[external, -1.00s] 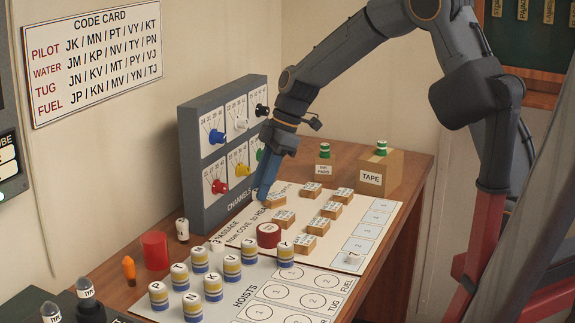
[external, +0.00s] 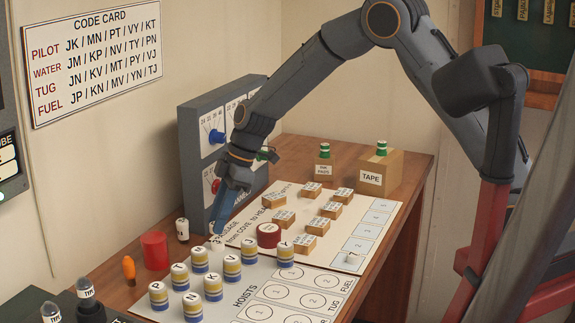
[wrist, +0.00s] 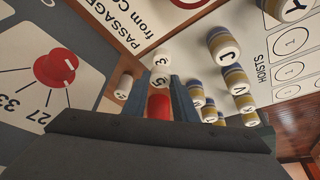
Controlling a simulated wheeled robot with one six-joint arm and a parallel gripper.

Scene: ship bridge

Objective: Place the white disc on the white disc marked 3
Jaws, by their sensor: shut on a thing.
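My gripper (external: 219,230) reaches down over the left edge of the passage chart, in front of the channels panel. In the wrist view its two blue fingers (wrist: 157,82) are shut on a white disc that seems marked 5 (wrist: 159,79). The white disc marked 3 (wrist: 163,59) shows just beyond the fingertips, close to the held disc. I cannot tell whether the two discs touch. In the external view the discs are small and partly hidden by the fingertips.
A red cylinder (external: 154,251) and a small white-topped piece (external: 182,230) stand left of the gripper. Several lettered blue-and-yellow pieces (external: 199,259) stand close on the right. The channels panel (external: 190,150) with its knobs rises behind. A dark red disc (external: 268,235) lies on the chart.

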